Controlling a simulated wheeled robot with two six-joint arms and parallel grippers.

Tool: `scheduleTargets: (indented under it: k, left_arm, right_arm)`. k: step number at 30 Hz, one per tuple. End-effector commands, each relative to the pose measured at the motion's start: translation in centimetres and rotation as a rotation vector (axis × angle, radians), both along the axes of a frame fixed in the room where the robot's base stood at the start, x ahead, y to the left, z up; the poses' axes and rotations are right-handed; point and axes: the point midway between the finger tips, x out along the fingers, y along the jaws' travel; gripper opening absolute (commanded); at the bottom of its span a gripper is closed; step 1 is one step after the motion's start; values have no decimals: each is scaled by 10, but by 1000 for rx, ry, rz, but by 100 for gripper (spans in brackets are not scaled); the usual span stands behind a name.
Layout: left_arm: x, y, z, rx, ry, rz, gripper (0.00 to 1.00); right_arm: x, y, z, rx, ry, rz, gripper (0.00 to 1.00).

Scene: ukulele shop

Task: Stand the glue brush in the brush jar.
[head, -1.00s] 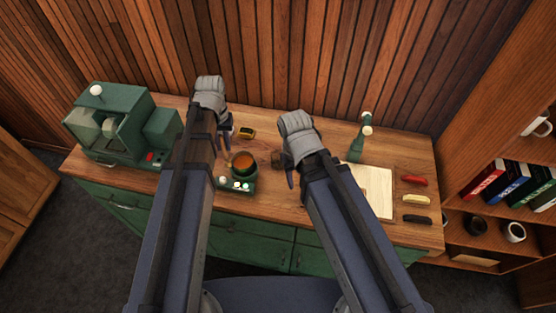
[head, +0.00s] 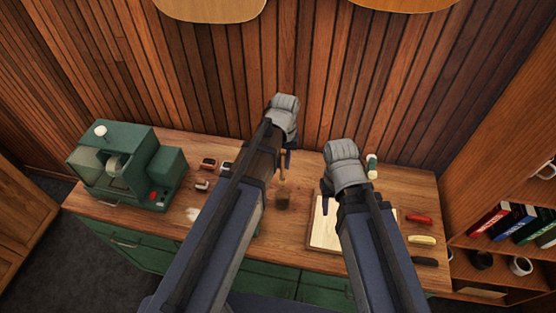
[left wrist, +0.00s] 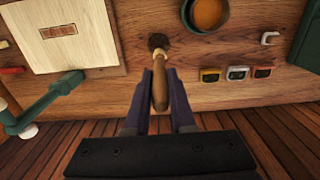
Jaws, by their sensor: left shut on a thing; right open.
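My left gripper (head: 287,160) is shut on the glue brush, whose wooden handle (left wrist: 160,88) points away from the fingers. In the head view the brush (head: 283,171) hangs roughly upright, tip down. My right gripper (head: 327,200) is open and empty, above the pale board (head: 323,232).
A green machine (head: 125,165) is at the left. Small tuner-like items (left wrist: 237,73) lie by the wall. A green clamp-like thing (left wrist: 42,105) and coloured handles (head: 419,219) are at the right.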

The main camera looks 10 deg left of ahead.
Motion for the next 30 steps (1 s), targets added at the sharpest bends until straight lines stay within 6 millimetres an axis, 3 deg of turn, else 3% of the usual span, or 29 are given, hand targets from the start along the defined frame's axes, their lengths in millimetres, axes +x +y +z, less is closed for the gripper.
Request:
scheduleTargets:
  k: [14, 30]
  left_arm:
    - [0, -1, -10, 0, 0, 0, 0]
    - [0, -1, -50, 0, 0, 0, 0]
  right_arm:
    - [0, 0, -10, 0, 0, -1, 50]
    - [0, 0, -50, 1, -2, -4, 50]
